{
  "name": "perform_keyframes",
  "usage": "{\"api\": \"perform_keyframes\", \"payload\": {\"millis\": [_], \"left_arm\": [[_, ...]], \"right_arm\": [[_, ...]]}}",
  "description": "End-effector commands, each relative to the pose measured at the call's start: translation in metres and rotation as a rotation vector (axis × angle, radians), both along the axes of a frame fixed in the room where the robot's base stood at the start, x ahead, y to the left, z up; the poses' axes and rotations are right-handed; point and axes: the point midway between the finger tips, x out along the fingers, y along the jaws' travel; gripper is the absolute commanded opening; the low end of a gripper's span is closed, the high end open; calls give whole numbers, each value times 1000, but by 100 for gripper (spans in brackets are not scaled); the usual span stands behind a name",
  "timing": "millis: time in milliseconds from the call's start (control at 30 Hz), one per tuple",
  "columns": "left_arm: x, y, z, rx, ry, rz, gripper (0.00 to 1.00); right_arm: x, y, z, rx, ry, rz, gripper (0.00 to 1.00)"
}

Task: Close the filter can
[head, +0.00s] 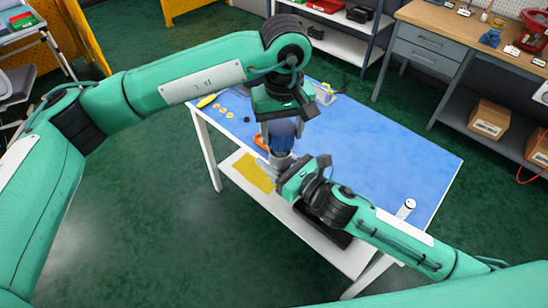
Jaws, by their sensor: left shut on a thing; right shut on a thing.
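The filter can is near the left front part of the blue table, upright between my grippers. Its dark blue upper part (283,143) sits above a grey lower part (280,160). My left gripper (281,128) comes down from above and is shut on the blue upper part. My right gripper (272,168) reaches in from the right and is shut on the grey lower part. The two parts are in line and look touching, but I cannot tell whether they are joined. The gripper fingers hide some of both parts.
The blue table top (370,140) is mostly clear to the right. Several small yellow rings (228,114) and a yellow-handled tool (208,99) lie at its left. An orange item (261,143) is beside the can. A white round item (409,204) is at the right edge.

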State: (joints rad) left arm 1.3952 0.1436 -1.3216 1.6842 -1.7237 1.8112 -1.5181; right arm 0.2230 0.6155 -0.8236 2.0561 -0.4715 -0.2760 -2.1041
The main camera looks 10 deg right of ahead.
Motion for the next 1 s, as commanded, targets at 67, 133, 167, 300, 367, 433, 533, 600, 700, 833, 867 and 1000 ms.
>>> {"api": "perform_keyframes", "payload": {"millis": [67, 133, 167, 300, 367, 433, 533, 600, 700, 833, 867, 1000], "left_arm": [[0, 0, -6, 0, 1, 0, 33], [0, 0, -9, 0, 1, 0, 33], [0, 0, -9, 0, 1, 0, 33], [0, 0, -9, 0, 0, 0, 33], [0, 0, -9, 0, 0, 0, 33], [0, 0, -9, 0, -2, 0, 33], [-1, 0, -8, 1, -5, 0, 33], [-1, 0, -8, 0, -4, 0, 33], [-1, 0, -8, 0, -4, 0, 33], [-1, 0, -8, 0, -3, 0, 33], [-1, 0, -8, 0, -3, 0, 33], [-1, 0, -10, 0, -3, 0, 33]], "right_arm": [[0, 0, 1, 1, -1, 0, 4], [0, 0, 1, 1, -1, 0, 4], [0, 0, 1, 1, -1, 0, 4], [0, 0, 1, 1, -1, 0, 4], [0, 0, 1, 1, -1, 0, 4], [0, 0, 1, 1, -1, 0, 4], [0, 0, 1, 1, -1, 0, 4], [0, 0, 1, 1, -1, 0, 4], [0, 0, 1, 1, -1, 0, 4], [0, 0, 1, 1, -1, 0, 4], [0, 0, 1, 1, -1, 0, 4], [0, 0, 1, 1, -1, 0, 4]]}}
